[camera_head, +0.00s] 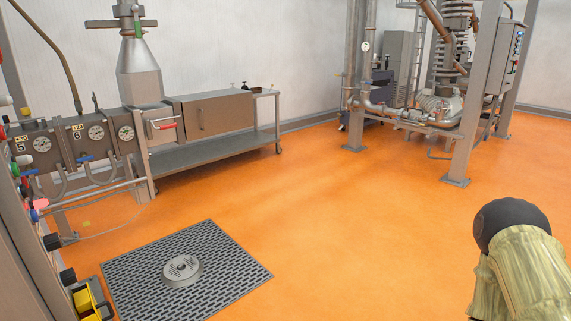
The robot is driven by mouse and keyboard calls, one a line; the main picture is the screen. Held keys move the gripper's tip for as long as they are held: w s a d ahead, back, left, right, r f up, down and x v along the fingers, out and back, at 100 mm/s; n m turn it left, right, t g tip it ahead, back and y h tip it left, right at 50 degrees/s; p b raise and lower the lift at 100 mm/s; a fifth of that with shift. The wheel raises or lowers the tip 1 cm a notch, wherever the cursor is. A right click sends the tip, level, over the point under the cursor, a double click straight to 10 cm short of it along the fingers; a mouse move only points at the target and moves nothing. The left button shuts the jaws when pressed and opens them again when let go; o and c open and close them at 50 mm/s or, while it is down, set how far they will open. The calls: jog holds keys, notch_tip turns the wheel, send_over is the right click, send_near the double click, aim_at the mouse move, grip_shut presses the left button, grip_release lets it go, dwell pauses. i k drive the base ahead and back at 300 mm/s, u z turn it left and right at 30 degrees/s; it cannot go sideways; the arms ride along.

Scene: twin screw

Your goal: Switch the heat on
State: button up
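No switch with a readable heat label shows. A control panel stands at the left edge, seen very obliquely, with a row of coloured knobs or buttons: red, green, blue, a pink one (39,204) and black ones (52,241). Their settings cannot be told. A grey control box (505,58) with small blue-lit parts is mounted on the far right frame. A dark rounded end with a pale yellow-green sleeve at the lower right looks like part of my arm. My gripper's fingers are not in view.
Dial gauges (96,132) with blue-handled valves line the left wall. A steel bench (215,148) stands behind. A floor grate (225,265) lies in front. Pipework on a steel frame (458,150) stands far right. The orange floor between is clear.

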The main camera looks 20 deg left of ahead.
aim_at(52, 241)
jog(key=u, duration=0.9)
jog(key=i, duration=1.05)
jog(key=u, duration=1.25)
jog(key=i, duration=0.7)
jog(key=u, duration=0.25)
